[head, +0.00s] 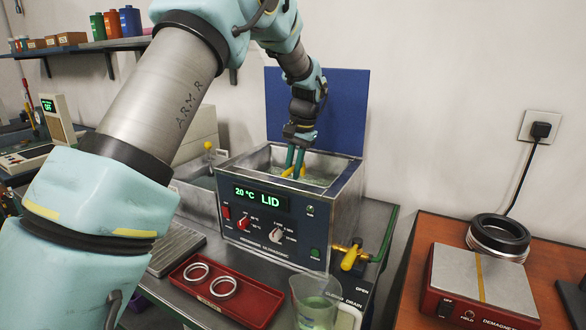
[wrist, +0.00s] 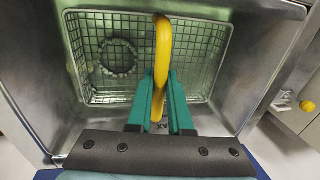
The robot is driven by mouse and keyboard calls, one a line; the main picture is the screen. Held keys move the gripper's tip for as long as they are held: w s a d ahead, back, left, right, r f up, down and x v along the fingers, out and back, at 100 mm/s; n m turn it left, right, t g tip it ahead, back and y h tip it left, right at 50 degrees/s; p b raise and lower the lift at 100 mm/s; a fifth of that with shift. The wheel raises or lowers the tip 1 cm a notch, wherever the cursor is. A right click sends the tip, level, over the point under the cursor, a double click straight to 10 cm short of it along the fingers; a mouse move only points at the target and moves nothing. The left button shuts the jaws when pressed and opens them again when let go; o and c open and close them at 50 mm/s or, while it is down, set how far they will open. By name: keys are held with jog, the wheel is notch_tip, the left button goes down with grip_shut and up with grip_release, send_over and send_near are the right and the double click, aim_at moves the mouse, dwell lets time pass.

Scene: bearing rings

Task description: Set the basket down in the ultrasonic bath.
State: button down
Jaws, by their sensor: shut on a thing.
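The ultrasonic bath (head: 265,225) stands on the bench with its blue lid (head: 340,110) open upright behind it. Its display reads 20 °C and LID. The wire mesh basket (wrist: 200,50) is within the bath's steel tank opening in the wrist view, with one ring (wrist: 117,57) lying in its left part. My gripper (head: 295,168) has green fingers shut on the basket's yellow handle (wrist: 162,50). The fingers reach down into the tank. I cannot tell whether the basket touches the tank's floor; the front wall hides it in the head view.
A red tray (head: 255,305) with two rings and a clear jug (head: 315,300) stand before the bath. A yellow-handled drain valve (head: 352,258) juts from its right side. A demagnetizer (head: 480,285) and a dark ring (head: 498,236) sit on the right table.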

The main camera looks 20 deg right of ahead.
jog(key=shift+s+f, duration=0.1)
jog(key=shift+s, duration=0.1)
dwell(0.5)
jog(key=c, duration=0.8)
grip_release()
jog(key=shift+o, duration=0.2)
notch_tip(320, 180, up, 11)
jog(key=p, duration=0.8)
jog(key=shift+p, duration=0.35)
